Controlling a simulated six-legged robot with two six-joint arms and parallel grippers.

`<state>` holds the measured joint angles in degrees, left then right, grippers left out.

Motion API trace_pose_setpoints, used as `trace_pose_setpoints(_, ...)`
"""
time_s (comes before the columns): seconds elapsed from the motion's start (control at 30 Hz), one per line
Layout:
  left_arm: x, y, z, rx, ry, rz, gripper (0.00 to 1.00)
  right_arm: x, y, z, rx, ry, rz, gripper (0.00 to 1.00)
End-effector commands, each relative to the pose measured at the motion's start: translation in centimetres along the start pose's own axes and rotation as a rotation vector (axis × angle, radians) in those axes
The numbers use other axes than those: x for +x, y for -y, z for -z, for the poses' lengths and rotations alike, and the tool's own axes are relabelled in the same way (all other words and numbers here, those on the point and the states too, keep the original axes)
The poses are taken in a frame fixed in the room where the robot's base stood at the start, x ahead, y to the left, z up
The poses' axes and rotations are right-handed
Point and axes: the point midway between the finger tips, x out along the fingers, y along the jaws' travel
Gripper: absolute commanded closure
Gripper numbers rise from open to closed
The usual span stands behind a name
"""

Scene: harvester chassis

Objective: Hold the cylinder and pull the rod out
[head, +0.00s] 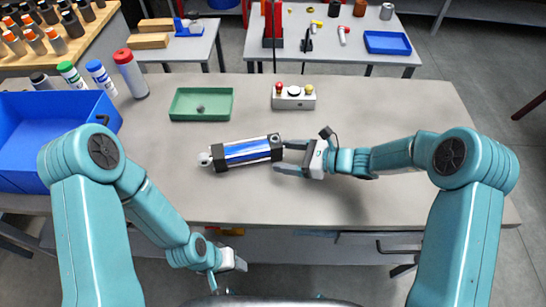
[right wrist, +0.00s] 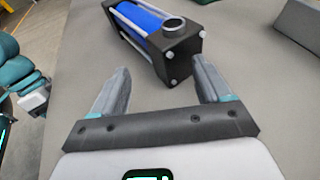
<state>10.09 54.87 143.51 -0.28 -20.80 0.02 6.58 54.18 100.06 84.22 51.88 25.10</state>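The cylinder (head: 247,152) lies on the grey table, with a blue barrel, black end caps and silver tie rods. A short silver rod end (head: 205,159) sticks out of its left cap; most of the rod is hidden. My right gripper (head: 279,157) is open at the cylinder's right end. In the right wrist view, the black end cap (right wrist: 178,58) with a silver ring on top lies just ahead of the parted fingers (right wrist: 158,75), and nothing is between them. My left gripper (head: 214,283) hangs low in front of the table edge, away from the cylinder; its opening is unclear.
A green tray (head: 177,104) with a small grey part and a white box with coloured buttons (head: 294,103) stand behind the cylinder. A blue bin (head: 28,145) and several bottles (head: 130,72) are at the left. The table's right side (head: 430,105) is clear.

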Motion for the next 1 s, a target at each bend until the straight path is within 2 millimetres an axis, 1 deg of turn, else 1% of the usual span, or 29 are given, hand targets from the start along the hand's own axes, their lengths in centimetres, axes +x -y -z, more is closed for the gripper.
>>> trace_pose_setpoints(0.03,0.6,0.2,0.0,0.0,0.0,0.0,0.49,0.8,-0.3,0.4,0.0,-0.002,-0.008,0.25)
trace_pose_setpoints(0.2,1.0,0.3,0.0,0.0,0.0,0.0,0.49,1.9,-0.2,0.1,0.0,-0.001,-0.006,0.25)
trace_pose_setpoints(0.5,0.9,0.3,0.0,0.0,0.0,0.0,0.49,2.0,-0.1,0.0,0.001,-0.001,-0.003,0.25)
trace_pose_setpoints(0.53,0.9,0.3,0.0,0.0,0.0,0.0,0.49,2.0,-0.1,0.0,0.0,-0.001,-0.003,0.32)
trace_pose_setpoints(0.57,0.9,0.3,0.0,0.0,0.0,0.0,0.49,1.9,-0.1,0.0,0.0,-0.001,-0.003,0.41)
trace_pose_setpoints(0.6,0.9,0.3,0.0,0.0,0.0,0.0,0.49,1.9,-0.1,-0.1,0.0,0.0,-0.003,0.54)
trace_pose_setpoints(0.67,0.9,0.3,0.0,0.0,0.0,0.0,0.49,1.9,-0.1,-0.1,0.0,0.0,-0.004,0.74)
trace_pose_setpoints(0.7,0.9,0.3,0.0,0.0,0.0,0.0,0.49,1.9,-0.1,-0.1,0.0,0.0,-0.004,0.87)
trace_pose_setpoints(0.73,0.9,0.3,0.0,0.0,0.0,0.0,0.49,1.9,-0.1,-0.1,0.0,0.0,-0.004,0.97)
trace_pose_setpoints(0.77,0.9,0.3,0.0,0.0,0.0,0.0,0.49,1.9,-0.1,-0.1,0.0,0.0,-0.004,1.0)
trace_pose_setpoints(1.0,0.9,0.3,0.0,0.0,0.0,0.0,0.49,1.9,-0.1,-0.1,0.0,0.0,-0.003,0.99)
